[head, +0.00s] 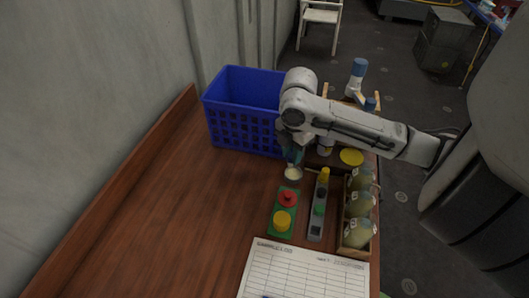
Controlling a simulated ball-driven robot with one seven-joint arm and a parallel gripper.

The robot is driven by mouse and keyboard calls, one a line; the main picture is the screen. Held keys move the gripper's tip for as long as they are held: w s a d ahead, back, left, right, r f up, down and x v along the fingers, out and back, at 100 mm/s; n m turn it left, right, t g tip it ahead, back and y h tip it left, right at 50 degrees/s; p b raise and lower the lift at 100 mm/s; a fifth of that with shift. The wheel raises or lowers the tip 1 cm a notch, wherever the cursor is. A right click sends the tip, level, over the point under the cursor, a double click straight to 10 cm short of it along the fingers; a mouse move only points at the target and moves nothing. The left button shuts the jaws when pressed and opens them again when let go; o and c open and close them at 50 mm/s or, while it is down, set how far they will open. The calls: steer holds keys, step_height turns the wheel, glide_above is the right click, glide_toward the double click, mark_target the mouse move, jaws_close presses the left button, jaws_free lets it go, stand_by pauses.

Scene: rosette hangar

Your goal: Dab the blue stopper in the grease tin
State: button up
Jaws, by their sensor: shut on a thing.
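My gripper (293,157) points down just above a small tin (292,175) with pale cream contents, which I take for the grease tin. The gripper is shut on a dark blue-teal piece, which looks like the blue stopper; it is small and mostly hidden by the fingers. I cannot tell whether its lower end touches the grease. The tin stands on the wooden table (160,220), behind a green plate.
The green plate (272,222) carries a red knob (288,198) and a yellow knob (282,220). A grey strip (315,232) holds coloured pieces. A wooden crate (356,251) holds bottles. A blue basket (228,128) stands behind; a form sheet (305,275) lies in front. The table's left is clear.

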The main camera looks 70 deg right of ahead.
steer(key=shift+s+d+f, duration=0.25)
steer(key=shift+s+f, duration=0.35)
steer(key=shift+f, duration=0.15)
steer(key=shift+f+b, duration=1.2)
steer(key=shift+f+b, duration=0.5)
stand_by(1.5)
steer(key=shift+r, duration=0.15)
stand_by(0.6)
steer(key=shift+r+p, duration=3)
steer(key=shift+r, duration=0.65)
steer(key=shift+w, duration=0.1)
